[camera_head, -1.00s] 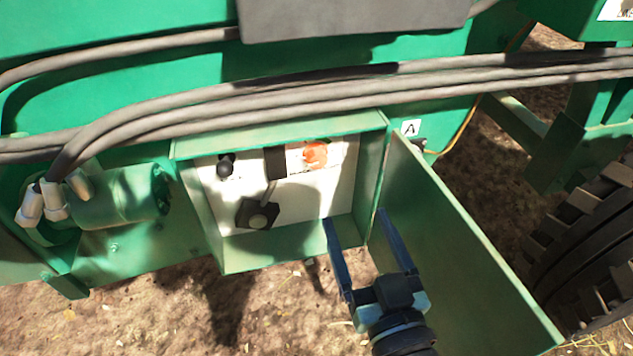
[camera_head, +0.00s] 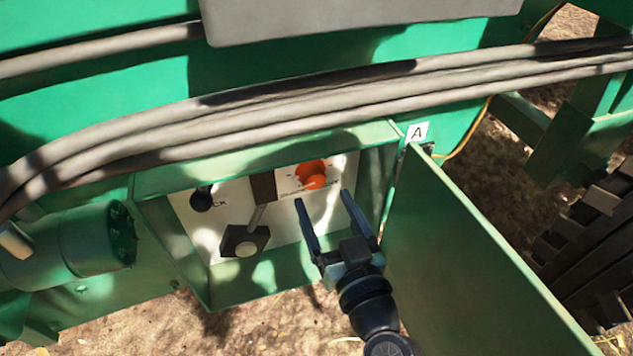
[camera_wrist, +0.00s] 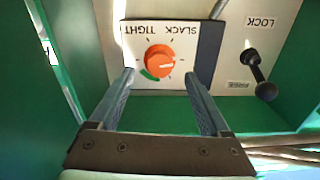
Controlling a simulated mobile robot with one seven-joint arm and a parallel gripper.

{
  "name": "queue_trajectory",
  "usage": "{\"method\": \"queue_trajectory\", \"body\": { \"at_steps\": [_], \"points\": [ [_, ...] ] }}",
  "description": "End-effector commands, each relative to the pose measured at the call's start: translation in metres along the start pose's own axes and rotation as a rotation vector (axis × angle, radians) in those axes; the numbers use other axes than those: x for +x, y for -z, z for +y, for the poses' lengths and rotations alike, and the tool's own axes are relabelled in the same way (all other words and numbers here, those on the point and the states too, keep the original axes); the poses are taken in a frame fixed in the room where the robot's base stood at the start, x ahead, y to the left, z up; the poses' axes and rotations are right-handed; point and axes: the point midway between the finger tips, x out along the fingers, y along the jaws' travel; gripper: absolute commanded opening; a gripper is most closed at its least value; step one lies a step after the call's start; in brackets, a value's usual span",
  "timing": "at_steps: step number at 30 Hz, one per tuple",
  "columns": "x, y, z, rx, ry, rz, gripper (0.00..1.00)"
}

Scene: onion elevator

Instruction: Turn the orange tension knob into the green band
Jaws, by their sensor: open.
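The orange tension knob (camera_head: 313,174) sits on a white plate at the upper right of the open green box in the head view. In the wrist view the knob (camera_wrist: 159,61) is between and beyond my fingertips, with a pale pointer mark on its right side. The green band (camera_wrist: 149,75) shows as a short arc at the knob's lower left there, apart from the pointer. The plate reads SLACK and TIGHT, upside down in that view. My gripper (camera_head: 322,196) is open and empty, its fingers below the knob in the head view and not visibly touching it.
A black lock knob (camera_head: 202,198) and a lever with a dark base (camera_head: 245,243) are left of the tension knob. The box door (camera_head: 470,250) stands open close to my gripper's right. Thick grey hoses (camera_head: 300,105) run above the box.

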Motion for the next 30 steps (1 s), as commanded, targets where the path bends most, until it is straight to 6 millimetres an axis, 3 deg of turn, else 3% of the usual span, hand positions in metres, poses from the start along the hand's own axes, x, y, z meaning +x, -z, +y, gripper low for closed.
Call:
{"method": "queue_trajectory", "body": {
  "at_steps": [3, 9, 21, 30],
  "points": [
    [0.022, 0.001, 0.000, 0.001, 0.001, 0.002, 0.81],
    [0.043, 0.000, 0.000, 0.000, 0.000, 0.001, 0.81],
    [0.049, 0.000, 0.000, 0.001, -0.001, 0.000, 0.79],
    [0.049, 0.000, 0.000, 0.001, -0.001, 0.000, 0.25]
  ]
}}
